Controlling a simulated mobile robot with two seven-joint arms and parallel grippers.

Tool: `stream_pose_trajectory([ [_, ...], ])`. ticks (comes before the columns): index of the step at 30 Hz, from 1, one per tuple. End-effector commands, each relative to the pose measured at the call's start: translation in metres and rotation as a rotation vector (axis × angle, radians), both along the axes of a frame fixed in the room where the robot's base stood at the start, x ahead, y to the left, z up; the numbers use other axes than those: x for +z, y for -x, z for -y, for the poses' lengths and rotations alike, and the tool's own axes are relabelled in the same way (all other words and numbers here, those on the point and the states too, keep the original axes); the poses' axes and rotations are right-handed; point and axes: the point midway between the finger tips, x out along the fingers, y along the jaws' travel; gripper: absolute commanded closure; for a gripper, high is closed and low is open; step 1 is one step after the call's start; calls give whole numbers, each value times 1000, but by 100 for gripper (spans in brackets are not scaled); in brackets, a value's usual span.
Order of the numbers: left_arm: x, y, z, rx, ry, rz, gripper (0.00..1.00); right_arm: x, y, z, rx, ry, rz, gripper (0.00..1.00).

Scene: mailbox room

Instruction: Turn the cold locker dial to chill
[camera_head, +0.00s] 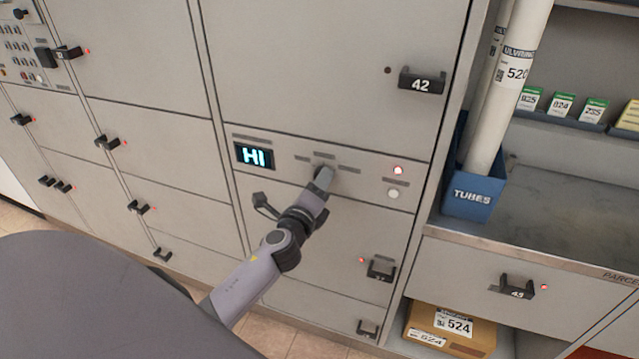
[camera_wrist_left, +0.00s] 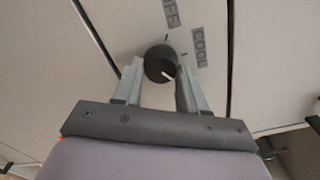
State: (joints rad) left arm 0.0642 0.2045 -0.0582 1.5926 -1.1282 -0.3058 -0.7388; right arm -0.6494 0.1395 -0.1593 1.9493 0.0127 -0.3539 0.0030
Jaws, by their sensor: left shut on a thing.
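The cold locker dial (camera_wrist_left: 157,57) is a round black knob with a white pointer line on its face. In the left wrist view the line points to the lower right, away from the labels "OFF" and "COOL" above; a chill label is not readable. My left gripper (camera_wrist_left: 161,72) has one finger on each side of the dial and is shut on it. In the head view my left gripper (camera_head: 323,180) reaches the panel from below and mostly hides the dial. The lit display (camera_head: 254,156) left of it reads "HI". My right gripper is not in view.
A locker handle marked 42 (camera_head: 421,81) is above. Locker handles lie below and left. A blue tubes bin (camera_head: 474,195) stands on the shelf at right.

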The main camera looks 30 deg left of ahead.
Motion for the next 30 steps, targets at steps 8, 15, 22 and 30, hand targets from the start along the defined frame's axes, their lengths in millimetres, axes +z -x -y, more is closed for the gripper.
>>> stream_pose_trajectory([
  [8, -1, 0, -1, 1, -44, -13, 89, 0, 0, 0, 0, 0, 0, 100],
  [15, -1, 0, -1, 1, -46, -14, 89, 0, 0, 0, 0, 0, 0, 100],
  [22, -1, 0, -1, 1, -46, -13, 34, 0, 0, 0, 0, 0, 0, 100],
  [30, -1, 1, 0, 0, -45, -12, 34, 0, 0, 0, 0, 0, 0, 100],
])
